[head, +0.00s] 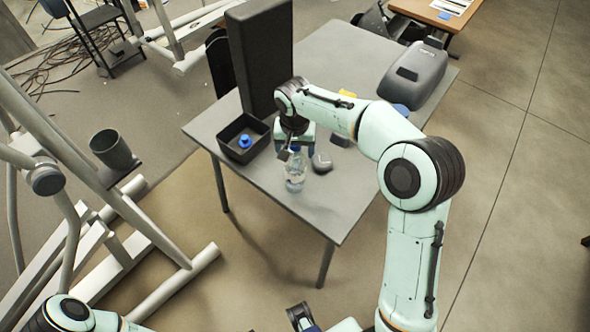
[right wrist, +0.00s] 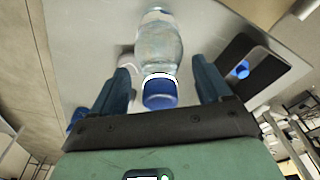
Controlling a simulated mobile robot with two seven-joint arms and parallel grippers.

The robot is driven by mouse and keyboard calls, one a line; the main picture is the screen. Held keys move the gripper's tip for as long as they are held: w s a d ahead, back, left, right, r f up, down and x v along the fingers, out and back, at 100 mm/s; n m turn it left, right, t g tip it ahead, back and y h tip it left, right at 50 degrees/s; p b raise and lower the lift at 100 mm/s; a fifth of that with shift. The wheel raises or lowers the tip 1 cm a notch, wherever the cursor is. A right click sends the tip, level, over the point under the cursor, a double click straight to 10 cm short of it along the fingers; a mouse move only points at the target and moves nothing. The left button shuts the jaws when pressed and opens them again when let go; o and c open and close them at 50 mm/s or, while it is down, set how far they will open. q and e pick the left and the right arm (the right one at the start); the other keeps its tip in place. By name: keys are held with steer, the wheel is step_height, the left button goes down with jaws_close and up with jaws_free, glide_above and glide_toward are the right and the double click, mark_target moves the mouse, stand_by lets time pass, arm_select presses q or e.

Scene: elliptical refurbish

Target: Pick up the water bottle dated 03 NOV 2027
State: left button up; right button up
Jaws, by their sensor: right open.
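A clear water bottle (head: 295,178) with a blue cap stands upright near the front edge of the grey table (head: 335,205). No date is legible on it. My right gripper (head: 294,149) is right above it, at cap height. In the right wrist view, the open right gripper (right wrist: 162,82) has its blue fingers on either side of the bottle (right wrist: 158,42), with gaps beside the cap. A second blue cap (head: 245,141) shows in the black bin (head: 263,148); what is under it is hidden. Part of my left gripper (head: 303,318) seems to show at the bottom edge; its fingers are unclear.
A tall dark box (head: 262,50) stands behind the bin. A small grey mouse-like object (head: 321,163) lies close to the bottle's right. A dark grey case (head: 415,72) lies at the table's far right. The table's front right corner is clear. Exercise-machine frames stand at left.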

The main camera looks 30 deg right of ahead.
jaws_close()
steer(key=shift+r, duration=0.1)
steer(key=shift+r, duration=0.1)
